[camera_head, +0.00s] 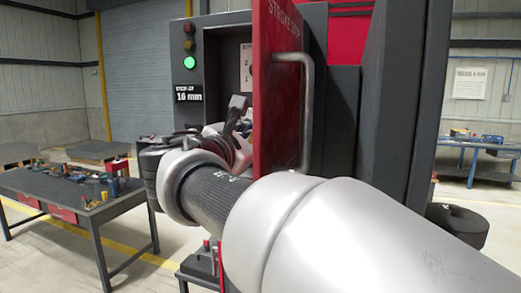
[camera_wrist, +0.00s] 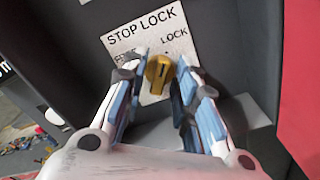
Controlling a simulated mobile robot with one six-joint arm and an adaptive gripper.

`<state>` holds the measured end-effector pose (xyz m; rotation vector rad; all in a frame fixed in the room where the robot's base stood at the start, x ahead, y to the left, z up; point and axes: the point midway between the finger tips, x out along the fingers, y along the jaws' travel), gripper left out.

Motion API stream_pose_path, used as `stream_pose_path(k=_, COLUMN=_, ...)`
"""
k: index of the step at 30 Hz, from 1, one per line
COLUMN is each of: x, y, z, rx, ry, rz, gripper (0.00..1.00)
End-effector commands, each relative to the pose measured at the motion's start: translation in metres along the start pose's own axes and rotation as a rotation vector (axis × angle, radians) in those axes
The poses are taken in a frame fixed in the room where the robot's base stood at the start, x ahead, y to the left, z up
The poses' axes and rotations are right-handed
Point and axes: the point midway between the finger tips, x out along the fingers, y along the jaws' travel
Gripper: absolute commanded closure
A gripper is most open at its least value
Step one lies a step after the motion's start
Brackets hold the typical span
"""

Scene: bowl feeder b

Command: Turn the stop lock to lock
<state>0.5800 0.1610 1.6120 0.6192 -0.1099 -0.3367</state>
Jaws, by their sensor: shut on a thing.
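The stop lock is a yellow-brown knob (camera_wrist: 158,76) on a pale plate marked STOP LOCK (camera_wrist: 118,47), with FREE at the left, partly covered, and LOCK at the upper right. A dark mark on the knob points roughly upward, between the two words. My gripper (camera_wrist: 162,68) is shut on the knob, one blue-padded finger on each side. In the head view my gripper (camera_head: 240,122) reaches into the machine's dark recess, and the knob is hidden there.
The open red STROKE STOP door (camera_head: 278,95) with a grey handle (camera_head: 307,110) stands close right of my arm. A green lamp (camera_head: 189,63) is lit on the machine. A workbench (camera_head: 75,195) with small parts stands at the left.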

Motion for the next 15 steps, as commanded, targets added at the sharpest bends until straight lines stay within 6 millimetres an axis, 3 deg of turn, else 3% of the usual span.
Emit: stream_pose_path(k=15, x=0.0003, y=0.0005, z=0.0019, rx=0.172, ry=-0.003, rz=0.003, gripper=0.97)
